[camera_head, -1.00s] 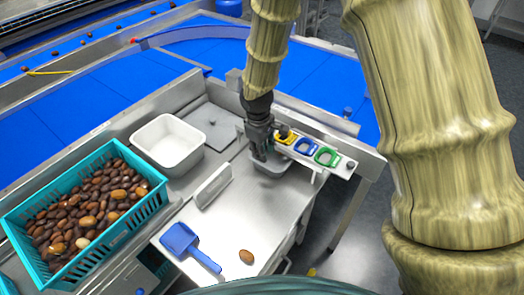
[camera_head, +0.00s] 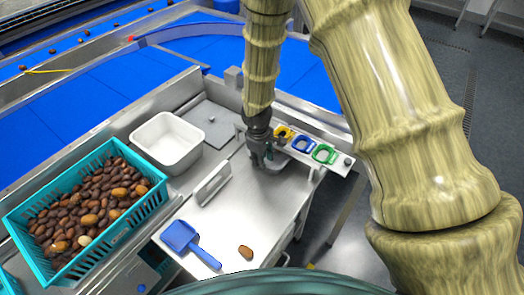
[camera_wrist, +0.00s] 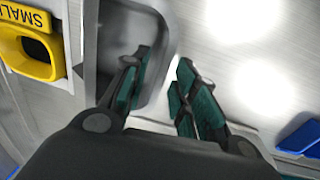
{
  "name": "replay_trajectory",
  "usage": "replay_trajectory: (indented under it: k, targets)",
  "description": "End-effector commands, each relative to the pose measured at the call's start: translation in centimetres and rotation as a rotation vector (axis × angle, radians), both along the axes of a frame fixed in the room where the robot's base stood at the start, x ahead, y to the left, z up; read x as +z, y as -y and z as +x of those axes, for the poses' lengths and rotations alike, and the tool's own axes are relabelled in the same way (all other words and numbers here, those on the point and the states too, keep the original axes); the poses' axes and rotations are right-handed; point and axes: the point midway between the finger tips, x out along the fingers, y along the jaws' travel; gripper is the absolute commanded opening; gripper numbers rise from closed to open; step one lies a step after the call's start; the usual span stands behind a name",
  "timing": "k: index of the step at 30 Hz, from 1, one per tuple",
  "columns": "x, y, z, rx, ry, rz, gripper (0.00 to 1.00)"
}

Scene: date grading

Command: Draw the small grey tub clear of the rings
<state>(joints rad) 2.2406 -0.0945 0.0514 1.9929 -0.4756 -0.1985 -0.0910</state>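The small grey tub (camera_head: 277,166) sits on the steel table just in front of the ring bar, mostly hidden by my gripper in the head view. In the wrist view, the tub's rim (camera_wrist: 166,28) and inside show. My gripper (camera_wrist: 165,62) is open over the tub's side, one finger over the inside and the other beyond the wall, with a gap between them. It also shows in the head view (camera_head: 264,160). The yellow ring (camera_head: 283,132), blue ring (camera_head: 303,143) and green ring (camera_head: 324,154) lie in a row behind the tub. The yellow ring is marked SMALL.
A white tub (camera_head: 185,157) and a teal crate (camera_head: 118,238) of dates stand at the left. An upright steel plate (camera_head: 212,185), a blue scoop (camera_head: 180,236) and one date (camera_head: 246,252) are on the table. The table between plate and tub is clear.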

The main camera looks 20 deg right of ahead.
Motion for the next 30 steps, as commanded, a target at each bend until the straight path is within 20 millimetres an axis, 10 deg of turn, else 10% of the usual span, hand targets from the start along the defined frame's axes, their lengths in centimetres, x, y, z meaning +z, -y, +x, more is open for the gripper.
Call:
replay_trajectory:
  k: [26,30]
  targets:
    - [-4.4,0.5,0.4,0.0,0.0,0.0,0.29]
    - [-4.4,0.5,0.4,0.0,0.0,0.0,0.09]
